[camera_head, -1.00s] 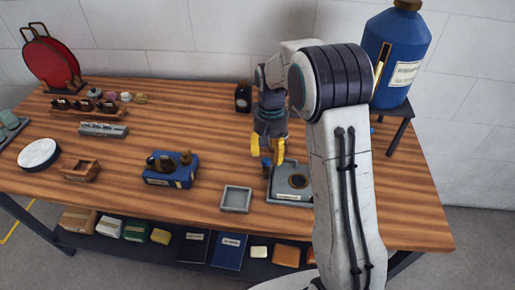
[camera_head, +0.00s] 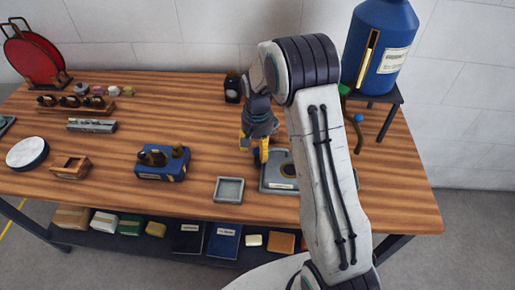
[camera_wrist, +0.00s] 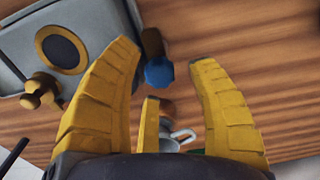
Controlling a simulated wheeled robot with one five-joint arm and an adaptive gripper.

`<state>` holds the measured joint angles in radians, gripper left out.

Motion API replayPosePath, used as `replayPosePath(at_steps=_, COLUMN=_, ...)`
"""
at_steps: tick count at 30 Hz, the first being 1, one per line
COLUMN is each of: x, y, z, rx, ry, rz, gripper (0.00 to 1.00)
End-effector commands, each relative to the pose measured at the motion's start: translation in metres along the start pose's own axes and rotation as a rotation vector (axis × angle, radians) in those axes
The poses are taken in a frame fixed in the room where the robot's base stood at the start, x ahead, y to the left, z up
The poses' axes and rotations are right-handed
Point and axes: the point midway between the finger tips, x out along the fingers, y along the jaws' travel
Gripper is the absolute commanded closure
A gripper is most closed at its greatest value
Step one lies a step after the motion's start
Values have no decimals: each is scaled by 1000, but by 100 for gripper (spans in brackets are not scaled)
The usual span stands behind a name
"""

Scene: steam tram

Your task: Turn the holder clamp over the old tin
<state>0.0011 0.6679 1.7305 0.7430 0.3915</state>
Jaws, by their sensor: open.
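Contact cannot be told. In the head view my gripper (camera_head: 259,150) is low, just behind the holder. I cannot make out the old tin for certain.
A small grey tray (camera_head: 229,189) and a blue device (camera_head: 163,166) stand left of the holder. A dark canister (camera_head: 232,89) is behind. A big blue bottle (camera_head: 384,50) stands on a stand at right. A silver cup (camera_wrist: 175,136) shows between the fingers.

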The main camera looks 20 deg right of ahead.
Motion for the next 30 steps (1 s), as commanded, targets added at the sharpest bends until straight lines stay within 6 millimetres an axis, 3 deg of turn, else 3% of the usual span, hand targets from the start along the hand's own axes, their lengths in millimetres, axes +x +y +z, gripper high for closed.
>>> replayPosePath(at_steps=14, x=8, y=0, z=0, rx=0, ry=0, rz=0, gripper=45)
replayPosePath(at_steps=30, x=8, y=0, z=0, rx=0, ry=0, rz=0, gripper=93)
